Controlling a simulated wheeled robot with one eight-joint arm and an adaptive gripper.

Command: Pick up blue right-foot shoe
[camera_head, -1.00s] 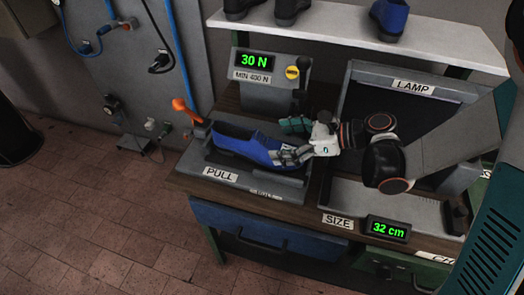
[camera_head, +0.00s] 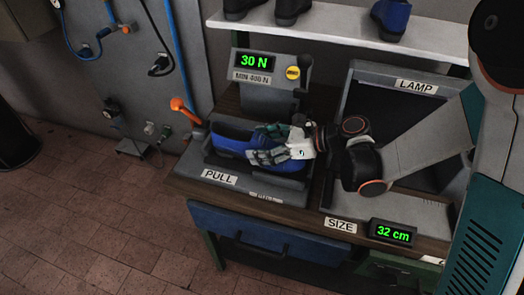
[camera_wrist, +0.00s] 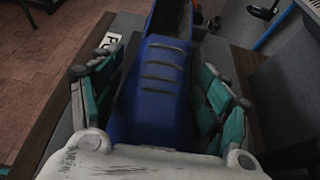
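The blue shoe (camera_head: 232,142) lies on the pull station's grey tray (camera_head: 255,183) in the head view, below the 30 N display. In the wrist view the blue shoe (camera_wrist: 155,90) runs up the middle of the picture. My gripper (camera_head: 268,150) is at the shoe's right part. In the wrist view my gripper (camera_wrist: 155,95) has its teal-padded fingers apart, one on each side of the shoe. A narrow gap shows on the left; on the right the finger is close to the shoe, and contact is unclear. Which foot the shoe fits cannot be told.
An orange-handled lever (camera_head: 186,111) stands left of the tray. The 30 N display (camera_head: 255,62) is behind it. The lamp and size station (camera_head: 340,226) is to the right. A shelf (camera_head: 345,32) above holds dark shoes and another blue shoe (camera_head: 390,16).

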